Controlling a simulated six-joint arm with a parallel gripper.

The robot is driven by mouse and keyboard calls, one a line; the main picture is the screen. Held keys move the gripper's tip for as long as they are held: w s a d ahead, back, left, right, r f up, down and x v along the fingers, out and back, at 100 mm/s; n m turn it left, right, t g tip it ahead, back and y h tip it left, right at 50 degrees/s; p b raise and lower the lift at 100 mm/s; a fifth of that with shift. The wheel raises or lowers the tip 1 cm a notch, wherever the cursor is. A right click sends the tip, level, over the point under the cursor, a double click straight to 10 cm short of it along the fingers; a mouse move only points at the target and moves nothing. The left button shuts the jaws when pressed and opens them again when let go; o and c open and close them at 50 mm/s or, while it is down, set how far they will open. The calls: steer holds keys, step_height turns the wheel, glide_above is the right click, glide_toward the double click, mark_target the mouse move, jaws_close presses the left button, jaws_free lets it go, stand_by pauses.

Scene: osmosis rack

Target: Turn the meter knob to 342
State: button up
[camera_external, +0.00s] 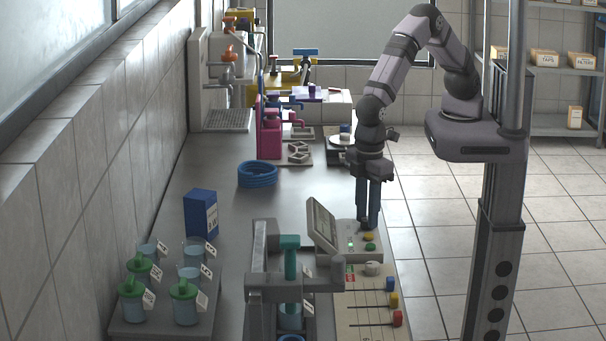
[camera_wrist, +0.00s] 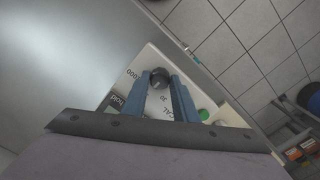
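The meter (camera_external: 352,238) is a pale box with a tilted display (camera_external: 322,226) on its left side, standing on the bench. Its dark round knob (camera_wrist: 160,77) is between my fingertips in the wrist view, with printed labels around it, one reading 1000. My gripper (camera_external: 367,222) points straight down over the meter's top, and it also shows in the wrist view (camera_wrist: 161,80). Its two blue-grey fingers flank the knob closely and appear to touch it on both sides. The reading on the display is too small to make out.
A dark frame with a teal-handled press (camera_external: 290,260) stands to the left front.

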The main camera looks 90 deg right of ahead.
steer(key=shift+o, duration=1.4)
steer(key=shift+r, duration=0.1)
steer(key=shift+r+b, duration=1.15)
steer(key=shift+r, duration=2.45)
